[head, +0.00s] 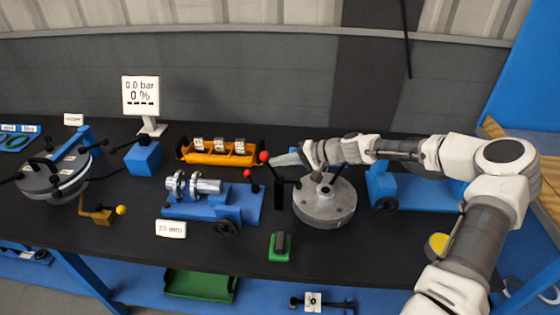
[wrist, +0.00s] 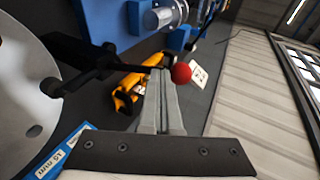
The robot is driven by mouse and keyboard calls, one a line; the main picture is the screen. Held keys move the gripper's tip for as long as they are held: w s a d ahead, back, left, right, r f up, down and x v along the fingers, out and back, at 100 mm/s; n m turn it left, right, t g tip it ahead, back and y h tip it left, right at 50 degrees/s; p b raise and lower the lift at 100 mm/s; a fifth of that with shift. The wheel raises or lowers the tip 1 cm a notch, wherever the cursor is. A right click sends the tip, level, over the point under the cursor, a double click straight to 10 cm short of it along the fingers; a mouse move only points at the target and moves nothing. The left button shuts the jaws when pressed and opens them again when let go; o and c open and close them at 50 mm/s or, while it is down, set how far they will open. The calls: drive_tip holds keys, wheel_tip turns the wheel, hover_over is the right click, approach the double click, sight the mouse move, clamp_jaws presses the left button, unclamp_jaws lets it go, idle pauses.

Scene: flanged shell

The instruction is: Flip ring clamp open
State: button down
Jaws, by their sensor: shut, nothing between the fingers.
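My gripper (head: 275,160) is shut and empty, its grey fingers pointing left in the head view. Its tips are at a red ball knob (head: 264,156) on a black lever beside a round grey flanged body (head: 324,210). In the wrist view, the red knob (wrist: 181,73) shows just right of the shut fingertips (wrist: 160,72), very close; I cannot tell whether they touch. The black lever (wrist: 95,75) runs left from there towards the grey disc (wrist: 25,100). I cannot tell for sure which part is the ring clamp. My arm hides part of the grey body's top.
A blue fixture with metal rings (head: 192,186) and a second red knob (head: 247,173) stands left of the grey body. An orange tray (head: 213,160) is behind it. A green-based block (head: 280,246) sits in front. Another round device (head: 55,182) with black levers is far left.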

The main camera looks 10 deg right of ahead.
drive_tip(key=shift+a, duration=0.25)
drive_tip(key=a+h, duration=0.1)
drive_tip(key=w+a+g+h+p, duration=0.1)
drive_tip(key=h, duration=0.1)
drive_tip(key=a+f+g+h+p, duration=0.1)
drive_tip(key=a+h, duration=0.1)
drive_tip(key=shift+w+n, duration=0.2)
drive_tip(key=shift+n, duration=0.2)
drive_tip(key=a+f+h, duration=0.1)
drive_tip(key=h, duration=0.1)
drive_tip(key=a+f+g+h+b, duration=0.1)
drive_tip(key=f+h, duration=0.1)
drive_tip(key=shift+w+a+g, duration=0.2)
drive_tip(key=shift+w+g, duration=0.1)
drive_tip(key=shift+w, duration=0.1)
drive_tip(key=shift+s+a+f, duration=0.1)
drive_tip(key=shift+a+f, duration=0.05)
drive_tip(key=shift+f, duration=0.1)
idle(0.5)
wheel_tip(320, 180, up, 14)
hover_over(267, 159)
drive_tip(key=s+a, duration=0.1)
drive_tip(key=a, duration=0.2)
drive_tip(key=shift+s+d+p, duration=0.1)
drive_tip(key=shift+s+p, duration=0.05)
drive_tip(key=shift+p, duration=0.25)
